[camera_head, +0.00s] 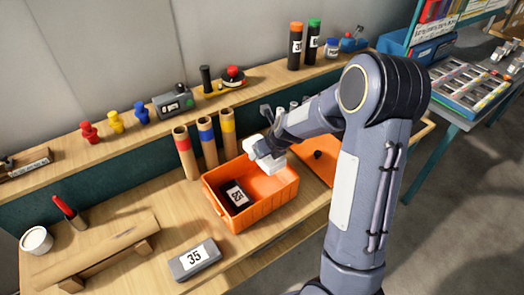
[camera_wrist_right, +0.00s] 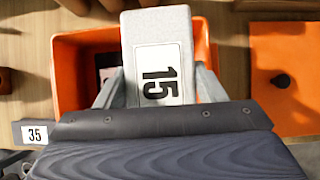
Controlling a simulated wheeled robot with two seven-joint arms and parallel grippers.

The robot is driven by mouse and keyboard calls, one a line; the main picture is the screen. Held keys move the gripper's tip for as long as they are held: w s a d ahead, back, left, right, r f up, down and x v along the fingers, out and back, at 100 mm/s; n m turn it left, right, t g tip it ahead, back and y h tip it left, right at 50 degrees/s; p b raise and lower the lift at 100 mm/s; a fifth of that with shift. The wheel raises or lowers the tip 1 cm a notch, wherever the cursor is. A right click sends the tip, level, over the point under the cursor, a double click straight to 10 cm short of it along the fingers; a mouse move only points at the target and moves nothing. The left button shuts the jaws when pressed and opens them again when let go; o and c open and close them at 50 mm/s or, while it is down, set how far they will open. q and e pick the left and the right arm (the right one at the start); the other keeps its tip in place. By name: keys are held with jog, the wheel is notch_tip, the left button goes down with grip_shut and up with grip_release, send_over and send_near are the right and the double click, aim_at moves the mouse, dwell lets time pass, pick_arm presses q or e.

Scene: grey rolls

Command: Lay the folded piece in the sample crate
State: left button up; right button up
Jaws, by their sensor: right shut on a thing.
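My right gripper (camera_wrist_right: 158,88) is shut on a light grey piece with a white label reading 15 (camera_wrist_right: 160,28), one finger on each side of it. In the head view the pale piece (camera_head: 252,146) hangs over the back right part of the orange crate (camera_head: 262,212), with my gripper (camera_head: 268,150) partly hidden by its own arm. In the wrist view the crate (camera_wrist_right: 72,75) lies beneath the piece. A dark piece with a white label (camera_head: 237,195) lies on the crate's floor. My left gripper is not in view.
Three tubes with red, blue and yellow bands (camera_head: 207,140) stand behind the crate. An orange mat (camera_head: 318,165) lies right of it. A grey piece labelled 35 (camera_head: 195,259) lies in front, near a brown roll (camera_head: 95,248) and a white cup (camera_head: 36,240).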

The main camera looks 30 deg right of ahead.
notch_tip(320, 180, down, 16)
jog(key=b, duration=1.2)
jog(key=shift+r+b, duration=0.2)
jog(key=shift+b, duration=0.15)
jog(key=o, duration=1.1)
jog(key=shift+o, duration=0.2)
notch_tip(320, 180, up, 14)
jog(key=p, duration=1.4)
jog(key=shift+f, duration=0.2)
